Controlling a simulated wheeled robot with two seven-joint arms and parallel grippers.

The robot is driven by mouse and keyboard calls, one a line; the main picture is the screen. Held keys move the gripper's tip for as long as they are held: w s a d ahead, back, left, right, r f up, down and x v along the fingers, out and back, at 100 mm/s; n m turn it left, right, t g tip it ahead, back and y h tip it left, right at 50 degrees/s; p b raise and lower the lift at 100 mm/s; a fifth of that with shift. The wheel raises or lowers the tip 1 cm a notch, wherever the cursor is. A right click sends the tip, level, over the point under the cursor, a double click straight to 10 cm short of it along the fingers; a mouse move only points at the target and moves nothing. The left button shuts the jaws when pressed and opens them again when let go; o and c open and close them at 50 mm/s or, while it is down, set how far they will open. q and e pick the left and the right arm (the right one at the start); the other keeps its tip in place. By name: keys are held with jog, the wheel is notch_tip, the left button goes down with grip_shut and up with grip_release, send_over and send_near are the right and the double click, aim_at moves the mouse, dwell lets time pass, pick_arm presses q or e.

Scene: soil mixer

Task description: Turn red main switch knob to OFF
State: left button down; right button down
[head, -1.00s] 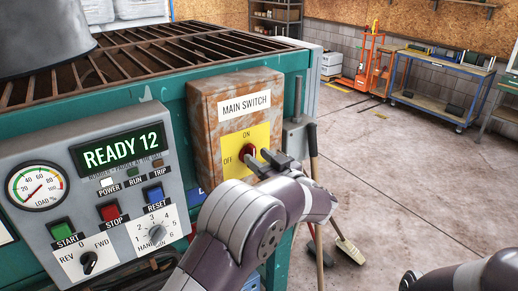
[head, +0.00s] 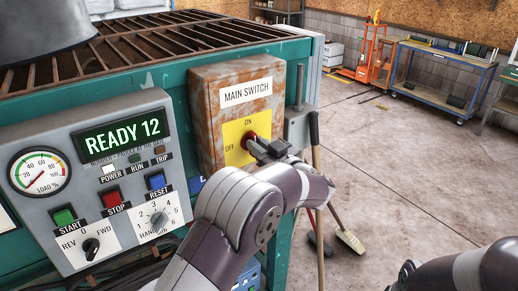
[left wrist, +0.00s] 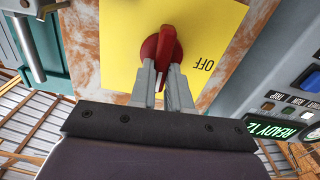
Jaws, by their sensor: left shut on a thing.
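The red main switch knob (head: 250,142) sits on a yellow plate (head: 235,130) on the rusty switch box (head: 207,100). ON is printed above the knob and OFF to its left. My left gripper (head: 260,149) reaches the knob from the front right. In the left wrist view, its two grey fingers (left wrist: 163,78) are shut on the knob's handle (left wrist: 167,45), one on each side. My right gripper is not in view.
A grey control panel (head: 100,205) with a READY 12 display (head: 123,130), gauge, buttons and dials stands left of the box. A grate (head: 130,55) lies behind. A broom (head: 347,238) leans at the right. The floor beyond is mostly open.

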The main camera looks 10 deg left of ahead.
pick_arm(q)
jog(key=shift+s+a+f+n+b, duration=0.1)
jog(key=shift+a+f+n+b, duration=0.05)
jog(key=shift+n+b, duration=3)
jog(key=shift+s+a+f+n+b, duration=0.1)
jog(key=shift+s+f+n+b, duration=0.05)
jog(key=shift+n+b, duration=2.95)
jog(key=shift+s+a+f+n+b, duration=0.15)
jog(key=shift+n+b, duration=2.2)
jog(key=shift+b, duration=1.55)
jog(key=c, duration=1.1)
grip_release()
jog(key=b+v, duration=0.3)
jog(key=v, duration=0.9)
jog(key=shift+s+d, duration=0.2)
